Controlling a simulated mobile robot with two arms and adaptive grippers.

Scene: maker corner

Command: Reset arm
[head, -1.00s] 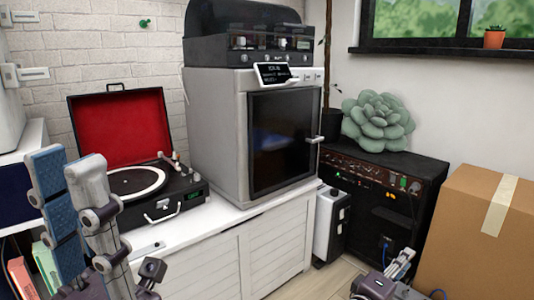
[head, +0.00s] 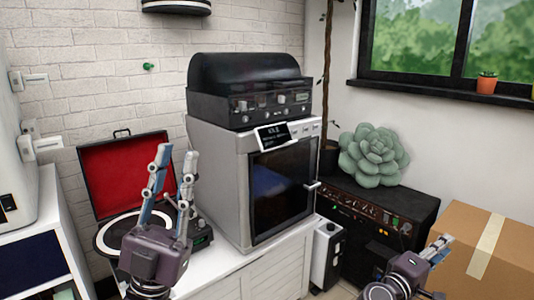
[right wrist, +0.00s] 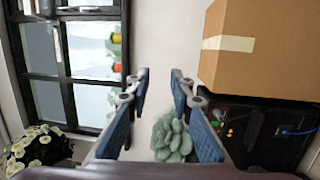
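My left gripper (head: 176,152) points up in front of the record player, its two fingers apart with nothing between them. It overlaps the turntable in the picture; I see no grip on it. My right gripper (head: 440,244) is low at the right, in front of the cardboard box in the picture. In the right wrist view my right gripper (right wrist: 159,72) shows two blue-padded fingers apart, with only the wall and room behind the gap.
The record player (head: 125,170) with red lid stands left of a grey oven-like machine (head: 220,185) on a white cabinet (head: 265,268). A black amplifier (head: 385,215) carries a succulent (head: 373,155). A cardboard box (head: 505,275) stands at right, below the window (head: 440,45).

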